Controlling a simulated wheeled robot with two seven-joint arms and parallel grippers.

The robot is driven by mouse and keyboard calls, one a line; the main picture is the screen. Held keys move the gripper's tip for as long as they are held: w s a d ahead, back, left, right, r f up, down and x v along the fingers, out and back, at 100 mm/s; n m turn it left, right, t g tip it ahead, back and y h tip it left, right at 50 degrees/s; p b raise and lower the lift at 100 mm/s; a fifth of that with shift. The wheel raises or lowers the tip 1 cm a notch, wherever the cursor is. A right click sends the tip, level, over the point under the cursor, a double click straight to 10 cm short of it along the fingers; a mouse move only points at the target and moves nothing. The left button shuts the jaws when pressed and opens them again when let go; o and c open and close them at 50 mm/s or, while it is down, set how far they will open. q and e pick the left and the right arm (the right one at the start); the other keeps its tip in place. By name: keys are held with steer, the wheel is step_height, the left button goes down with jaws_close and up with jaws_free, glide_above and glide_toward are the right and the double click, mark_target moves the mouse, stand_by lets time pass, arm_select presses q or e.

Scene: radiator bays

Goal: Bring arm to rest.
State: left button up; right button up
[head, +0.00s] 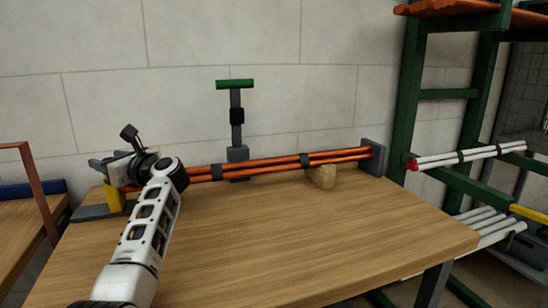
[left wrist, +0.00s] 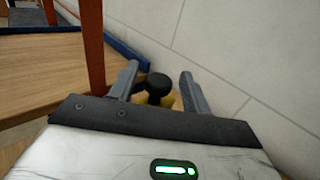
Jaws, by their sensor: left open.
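My left arm (head: 145,235) reaches from the bottom left over the wooden table in the head view. My left gripper (head: 97,163) is at the table's far left end, beside a yellow part (head: 115,197) that stands near the end of the copper pipes (head: 245,165). In the left wrist view the left gripper's two fingers (left wrist: 156,85) are apart. A black round knob (left wrist: 158,85) on a yellow body shows between and beyond them; whether the fingers touch it cannot be told. My right gripper is not in view.
The wooden table (head: 290,235) is mostly bare in front. A wooden block (head: 323,177) stands by the pipes, and a green-handled post (head: 236,115) rises behind them. A green rack (head: 402,110) with pipes is at the right. Another table (head: 20,225) is at the left.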

arm_select(q)
steer(key=shift+w+a, duration=0.15)
steer(key=shift+a, duration=0.45)
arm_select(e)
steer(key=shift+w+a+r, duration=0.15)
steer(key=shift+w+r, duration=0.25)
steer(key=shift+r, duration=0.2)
